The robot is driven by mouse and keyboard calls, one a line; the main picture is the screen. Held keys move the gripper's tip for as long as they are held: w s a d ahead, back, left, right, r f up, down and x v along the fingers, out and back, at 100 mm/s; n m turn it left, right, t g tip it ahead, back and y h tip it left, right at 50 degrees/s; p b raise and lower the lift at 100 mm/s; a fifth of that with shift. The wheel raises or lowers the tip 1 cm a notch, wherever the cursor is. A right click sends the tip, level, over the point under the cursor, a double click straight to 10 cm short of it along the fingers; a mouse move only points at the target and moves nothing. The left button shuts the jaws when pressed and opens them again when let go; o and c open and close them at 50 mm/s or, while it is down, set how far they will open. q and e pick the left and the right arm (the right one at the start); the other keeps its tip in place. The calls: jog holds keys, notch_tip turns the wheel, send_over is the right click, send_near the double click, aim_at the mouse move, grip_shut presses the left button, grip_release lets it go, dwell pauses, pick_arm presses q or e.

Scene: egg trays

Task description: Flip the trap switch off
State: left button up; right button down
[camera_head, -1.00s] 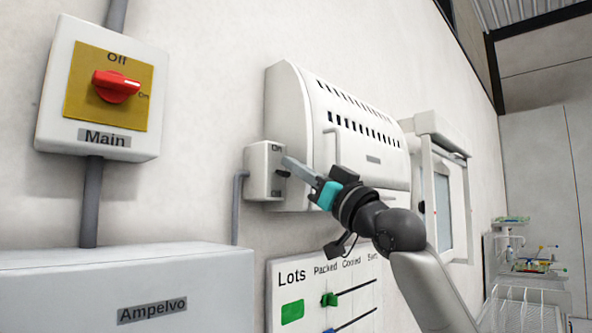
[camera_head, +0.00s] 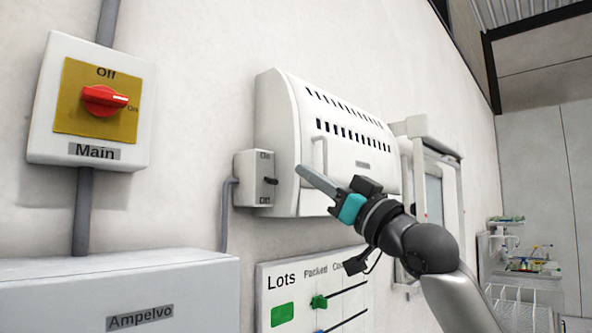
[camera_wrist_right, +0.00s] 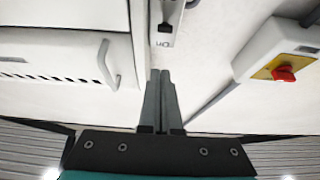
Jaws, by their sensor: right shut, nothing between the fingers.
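The trap switch is a small white box (camera_head: 253,178) on the wall, left of the big white slotted trap housing (camera_head: 345,150). Its label reads "On" at the top and "Off" at the bottom. A small dark lever (camera_head: 270,181) sticks out between them; I cannot tell which way it is set. My right gripper (camera_head: 302,170) is shut and empty, its fingertips right of the lever and apart from it, in front of the housing. In the right wrist view, the closed fingertips (camera_wrist_right: 160,75) point toward the switch box (camera_wrist_right: 172,12), which is partly cut off. My left gripper is not in view.
A main switch (camera_head: 104,99) with a red knob hangs at the upper left. Below it is a grey-white "Ampelvo" box (camera_head: 140,290). A "Lots" board (camera_head: 285,270) with sliders is under the trap. The housing has a protruding handle (camera_head: 325,155) near my gripper.

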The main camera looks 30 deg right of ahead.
jog(key=shift+b+v, duration=0.5)
jog(key=shift+v, duration=1.2)
jog(key=shift+w+f, duration=0.1)
